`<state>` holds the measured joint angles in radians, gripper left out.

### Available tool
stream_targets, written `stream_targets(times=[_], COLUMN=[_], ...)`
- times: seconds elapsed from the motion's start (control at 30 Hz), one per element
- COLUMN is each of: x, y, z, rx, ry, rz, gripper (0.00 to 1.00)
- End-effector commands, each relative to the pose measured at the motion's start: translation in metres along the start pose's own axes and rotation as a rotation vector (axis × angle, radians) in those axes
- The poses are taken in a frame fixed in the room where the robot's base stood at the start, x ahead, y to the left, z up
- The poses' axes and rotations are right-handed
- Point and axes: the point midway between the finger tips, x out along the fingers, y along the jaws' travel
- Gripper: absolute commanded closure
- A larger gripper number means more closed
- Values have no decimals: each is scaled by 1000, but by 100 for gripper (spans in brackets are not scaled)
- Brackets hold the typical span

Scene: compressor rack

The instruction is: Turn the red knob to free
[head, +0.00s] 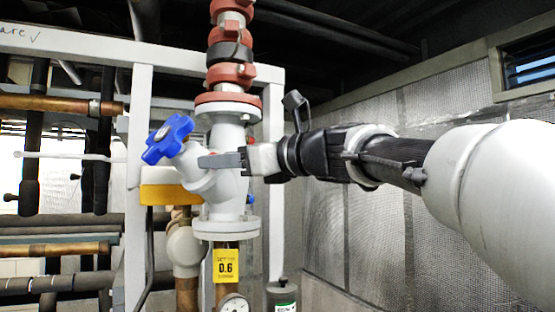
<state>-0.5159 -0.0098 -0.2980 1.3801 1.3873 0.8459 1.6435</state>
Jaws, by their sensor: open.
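A blue star-shaped knob (168,140) sits on the angled stem of a white valve body (228,145), left of the vertical pipe.
A white frame post (139,120) stands behind the knob on the left. Copper and dark pipes (60,227) run at left. A foil-lined wall (345,225) is at right.

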Motion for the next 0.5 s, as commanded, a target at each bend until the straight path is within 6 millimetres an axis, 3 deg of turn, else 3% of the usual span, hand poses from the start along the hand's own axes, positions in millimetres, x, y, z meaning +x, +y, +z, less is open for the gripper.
stream_targets(times=[0.33,0.5], x=[5,5], y=[0,0], z=[0,0], rx=[0,0], ry=[1,1], rz=[0,0], gripper=[55,82])
